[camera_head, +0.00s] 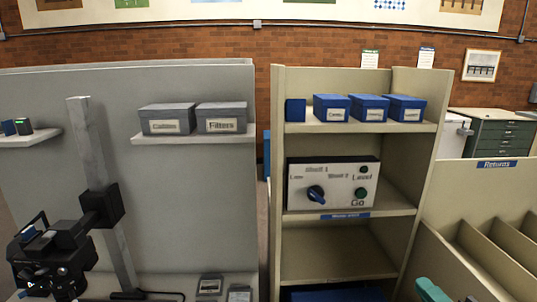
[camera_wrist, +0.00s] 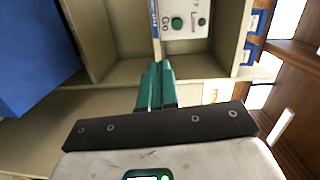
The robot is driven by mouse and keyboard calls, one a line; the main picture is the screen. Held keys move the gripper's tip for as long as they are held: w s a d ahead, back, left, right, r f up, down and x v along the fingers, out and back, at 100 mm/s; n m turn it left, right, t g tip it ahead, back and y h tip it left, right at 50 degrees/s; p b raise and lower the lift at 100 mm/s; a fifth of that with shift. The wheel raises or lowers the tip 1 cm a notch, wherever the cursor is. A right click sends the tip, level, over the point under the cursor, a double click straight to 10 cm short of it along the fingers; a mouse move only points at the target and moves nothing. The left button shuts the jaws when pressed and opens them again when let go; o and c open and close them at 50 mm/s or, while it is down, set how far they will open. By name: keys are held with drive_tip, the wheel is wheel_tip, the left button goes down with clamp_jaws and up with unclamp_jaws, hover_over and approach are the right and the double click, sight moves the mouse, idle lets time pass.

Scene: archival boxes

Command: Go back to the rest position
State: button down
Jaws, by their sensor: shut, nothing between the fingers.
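My gripper (camera_wrist: 158,72) shows in the wrist view with its two teal fingers together and nothing between them. It points toward the beige shelf unit (camera_wrist: 110,72), and the control panel (camera_wrist: 186,20) with its green buttons lies beyond the fingertips. No contact with the shelf shows. In the head view only a teal part of my arm shows, at the bottom right edge. There the panel (camera_head: 332,185) stands on the middle shelf, with a blue knob (camera_head: 316,193) and two green buttons.
Several blue boxes (camera_head: 368,107) stand on the unit's upper shelf. Grey boxes (camera_head: 167,119) sit on a wall shelf to the left. A black camera rig (camera_head: 50,255) on a grey post is at the lower left. Beige Returns bins (camera_head: 480,250) are at right. A large blue surface (camera_wrist: 35,50) fills the wrist view's left.

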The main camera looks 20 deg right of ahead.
drive_tip(key=s+a+f+n+g+y, duration=0.2)
drive_tip(key=a+f+n+g, duration=0.2)
drive_tip(key=f, duration=0.4)
drive_tip(key=s+a+f+n+g+y, duration=0.1)
drive_tip(key=s+a+f+n+g, duration=0.15)
drive_tip(key=a+f+n, duration=0.4)
drive_tip(key=s+a+f+n+g, duration=0.2)
drive_tip(key=s+f+n+g, duration=0.6)
drive_tip(key=s+f, duration=0.4)
drive_tip(key=s+g, duration=0.1)
drive_tip(key=s, duration=0.1)
drive_tip(key=shift+s+a+g, duration=0.25)
drive_tip(key=shift+s+g, duration=0.05)
drive_tip(key=shift+g, duration=0.05)
idle(3.1)
